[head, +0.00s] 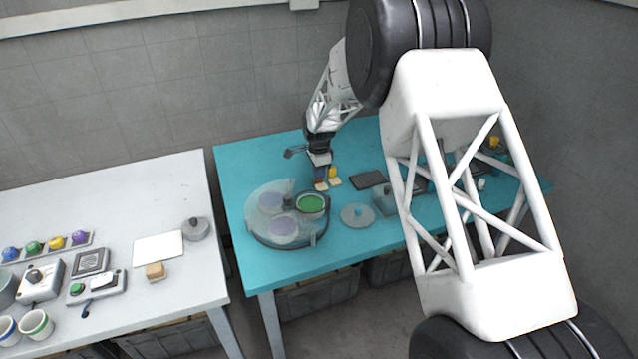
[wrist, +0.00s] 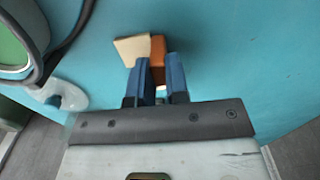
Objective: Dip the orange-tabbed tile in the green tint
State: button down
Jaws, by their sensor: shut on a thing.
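The orange-tabbed tile (head: 321,186) is at my gripper (head: 320,177) in the head view, low over the teal table. In the wrist view, my gripper's blue fingers (wrist: 160,62) are shut on the orange tab (wrist: 158,47). A cream slab (wrist: 133,48) shows beside the tab; I cannot tell whether it touches the table. The green tint (head: 312,203) is in a round well of the clear-covered round tray (head: 262,236), just front-left of my gripper. Part of the green tint (wrist: 12,50) also shows at the left of the wrist view.
Two lilac wells share the round tray. A dark flat pad (head: 368,180) lies farther right. A white table stands at left.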

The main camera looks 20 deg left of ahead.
jog(key=shift+r, duration=0.1)
jog(key=shift+r, duration=2.9)
jog(key=s+d+r, duration=0.1)
jog(key=s+r, duration=0.1)
jog(key=s, duration=0.4)
jog(key=s+d+r, duration=0.1)
jog(key=s+r, duration=0.1)
jog(key=s, duration=0.5)
jog(key=shift+d, duration=0.25)
jog(key=shift+s+f, duration=0.1)
jog(key=shift+f, duration=0.1)
jog(key=shift+f, duration=1.5)
jog(key=shift+f, duration=1.9)
